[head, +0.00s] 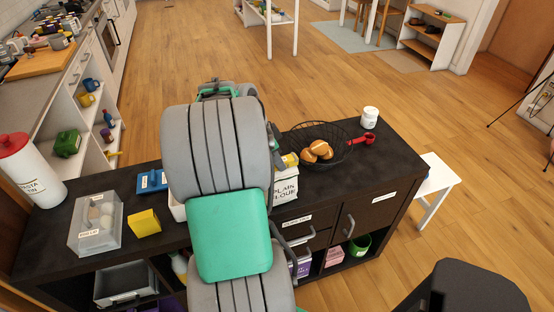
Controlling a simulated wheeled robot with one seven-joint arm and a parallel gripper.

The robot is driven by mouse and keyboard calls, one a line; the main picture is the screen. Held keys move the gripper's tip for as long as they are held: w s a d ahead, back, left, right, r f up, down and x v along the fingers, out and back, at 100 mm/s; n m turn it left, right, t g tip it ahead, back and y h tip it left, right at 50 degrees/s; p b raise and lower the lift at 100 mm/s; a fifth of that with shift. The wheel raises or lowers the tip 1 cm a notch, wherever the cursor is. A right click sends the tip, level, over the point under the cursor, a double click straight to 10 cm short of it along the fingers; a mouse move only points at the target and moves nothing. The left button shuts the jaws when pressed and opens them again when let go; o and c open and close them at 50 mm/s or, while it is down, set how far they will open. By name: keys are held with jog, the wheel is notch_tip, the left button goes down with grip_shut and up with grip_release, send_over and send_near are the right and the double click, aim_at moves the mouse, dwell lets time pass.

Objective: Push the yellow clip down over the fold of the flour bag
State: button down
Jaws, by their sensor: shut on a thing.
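The flour bag (285,187) is white, marked PLAIN FLOUR, and stands on the dark counter just right of my arm. Its left part is hidden behind the arm. The yellow clip (291,160) shows at the top of the bag. From this view I cannot tell whether it sits over the fold or just above it. My gripper (280,158) is mostly hidden behind my grey and green arm, with a dark part showing at the arm's right edge. It is at the bag's top, shut on the yellow clip.
A wire basket (329,160) with bread rolls stands close right of the bag, with a red scoop (362,138) and white jar (370,117) beyond. Left of my arm are a yellow box (145,223), a blue item (152,181) and a clear egg box (97,222).

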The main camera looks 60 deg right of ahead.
jog(key=c, duration=1.1)
grip_release()
jog(key=shift+o, duration=0.2)
jog(key=v, duration=0.7)
jog(key=shift+w+a+r, duration=0.1)
jog(key=shift+a+r, duration=0.05)
jog(key=shift+r, duration=0.2)
